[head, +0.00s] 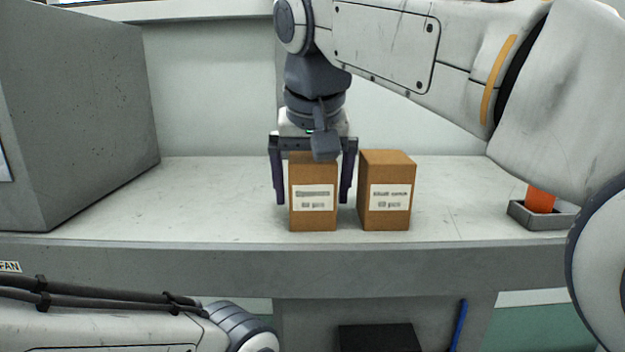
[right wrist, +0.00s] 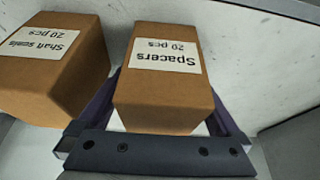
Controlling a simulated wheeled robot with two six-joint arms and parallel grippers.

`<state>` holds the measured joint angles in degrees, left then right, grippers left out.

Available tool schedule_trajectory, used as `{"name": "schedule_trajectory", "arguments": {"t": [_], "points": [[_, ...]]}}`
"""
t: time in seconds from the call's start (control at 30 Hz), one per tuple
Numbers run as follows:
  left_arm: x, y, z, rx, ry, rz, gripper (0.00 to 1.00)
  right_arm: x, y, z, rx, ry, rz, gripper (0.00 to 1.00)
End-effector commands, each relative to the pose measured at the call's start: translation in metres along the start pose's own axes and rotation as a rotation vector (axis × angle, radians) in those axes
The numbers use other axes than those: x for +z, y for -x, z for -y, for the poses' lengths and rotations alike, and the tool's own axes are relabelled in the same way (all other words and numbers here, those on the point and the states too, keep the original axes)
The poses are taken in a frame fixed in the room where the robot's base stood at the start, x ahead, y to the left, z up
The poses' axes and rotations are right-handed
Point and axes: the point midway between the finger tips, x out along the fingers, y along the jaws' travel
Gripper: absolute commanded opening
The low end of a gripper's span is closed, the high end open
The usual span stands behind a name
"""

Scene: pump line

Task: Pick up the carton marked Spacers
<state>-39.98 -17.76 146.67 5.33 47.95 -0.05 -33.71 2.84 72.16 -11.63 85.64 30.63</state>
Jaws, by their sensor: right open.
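The carton marked Spacers (right wrist: 166,95) is a brown box with a white label in the right wrist view. In the head view it is the left of two cartons (head: 313,215), standing upright on the shelf. My right gripper (head: 313,200) is open, pointing down, with one finger on each side of this carton. In the right wrist view the gripper's dark crossbar (right wrist: 160,155) lies at the near side of the carton. Whether the fingers touch it is not clear. My left gripper is not in view; only my left arm shows at the lower left.
A brown carton marked Shaft seals (right wrist: 50,65) stands close on the right in the head view (head: 386,215), beside the right finger. A large grey box (head: 90,120) stands at the left. An orange part (head: 540,200) sits in a grey tray (head: 540,220) at the right.

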Motion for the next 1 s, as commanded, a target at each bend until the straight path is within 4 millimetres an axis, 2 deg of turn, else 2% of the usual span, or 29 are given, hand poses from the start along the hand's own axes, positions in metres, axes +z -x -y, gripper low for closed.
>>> {"name": "schedule_trajectory", "arguments": {"t": [0.17, 0.2, 0.27, 0.3, 0.43, 0.47, 0.77, 1.0], "points": [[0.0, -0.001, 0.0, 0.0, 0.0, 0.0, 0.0, 0.0, -0.001, 0.0, 0.0, 0.0, 0.0, 1.0], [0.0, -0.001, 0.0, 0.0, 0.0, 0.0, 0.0, 0.0, -0.001, 0.0, 0.0, 0.0, 0.0, 0.92], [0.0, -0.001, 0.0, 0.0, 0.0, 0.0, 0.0, 0.0, -0.001, 0.0, 0.0, 0.0, 0.0, 0.69], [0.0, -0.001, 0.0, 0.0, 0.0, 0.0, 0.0, 0.0, -0.001, 0.0, 0.0, 0.0, 0.0, 0.54], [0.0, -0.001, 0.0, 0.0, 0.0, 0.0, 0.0, 0.0, -0.001, 0.0, 0.0, 0.0, 0.0, 0.04], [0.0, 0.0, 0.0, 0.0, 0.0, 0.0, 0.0, 0.0, 0.0, 0.0, 0.0, 0.0, -0.001, 0.02], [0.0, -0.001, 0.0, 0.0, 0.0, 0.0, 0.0, -0.001, 0.001, 0.0, -0.001, 0.0, -0.002, 0.02], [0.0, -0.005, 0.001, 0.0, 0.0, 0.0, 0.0, -0.005, 0.011, 0.001, -0.001, 0.0, -0.003, 0.02]]}}
